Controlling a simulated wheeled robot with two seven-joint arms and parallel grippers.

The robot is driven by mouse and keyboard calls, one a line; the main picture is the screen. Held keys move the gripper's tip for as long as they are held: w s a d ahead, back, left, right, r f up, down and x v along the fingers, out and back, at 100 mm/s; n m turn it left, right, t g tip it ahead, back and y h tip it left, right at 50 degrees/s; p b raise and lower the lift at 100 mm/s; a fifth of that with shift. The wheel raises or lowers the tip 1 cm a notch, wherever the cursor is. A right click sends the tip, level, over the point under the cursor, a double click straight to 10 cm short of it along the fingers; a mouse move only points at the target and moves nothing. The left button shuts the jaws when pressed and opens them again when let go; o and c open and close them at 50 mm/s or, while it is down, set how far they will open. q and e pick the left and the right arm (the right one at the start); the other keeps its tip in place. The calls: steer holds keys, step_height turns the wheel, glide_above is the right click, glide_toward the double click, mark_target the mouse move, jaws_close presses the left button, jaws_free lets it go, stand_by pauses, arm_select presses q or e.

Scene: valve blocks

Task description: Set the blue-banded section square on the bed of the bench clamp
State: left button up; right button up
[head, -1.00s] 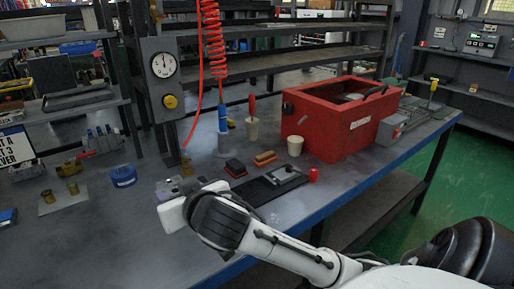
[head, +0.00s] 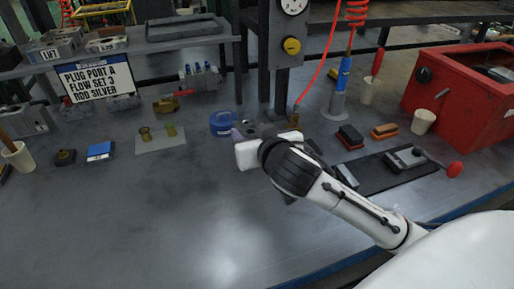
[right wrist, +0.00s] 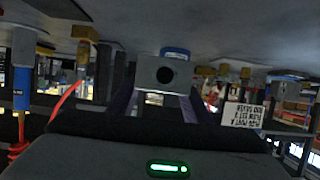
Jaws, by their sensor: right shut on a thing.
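My right gripper (head: 256,131) is above the bench, left of the black mat, its fingers largely hidden behind my wrist in the head view. In the right wrist view its fingers (right wrist: 163,98) are shut on a grey block (right wrist: 167,74) with a dark round hole in the face towards me. I cannot tell whether a blue band runs around it; blue shows just behind it. The likely bench clamp (head: 404,158), grey with a red-knobbed lever, lies on the black mat (head: 378,176) to the right, apart from the held block. My left gripper is not in view.
A blue round container (head: 222,123) stands close behind my right gripper. Two brushes (head: 350,136), a cup (head: 423,121) and a red toolbox (head: 465,95) stand right. A plate with brass fittings (head: 160,139) and a sign (head: 95,79) are left. The front bench is clear.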

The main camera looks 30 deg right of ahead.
steer(key=shift+w+f+b, duration=0.1)
steer(key=shift+f+b, duration=0.45)
steer(key=shift+f, duration=2)
steer(key=shift+f, duration=0.1)
steer(key=o, duration=1.4)
steer(key=shift+f, duration=0.15)
steer(key=shift+o, duration=0.2)
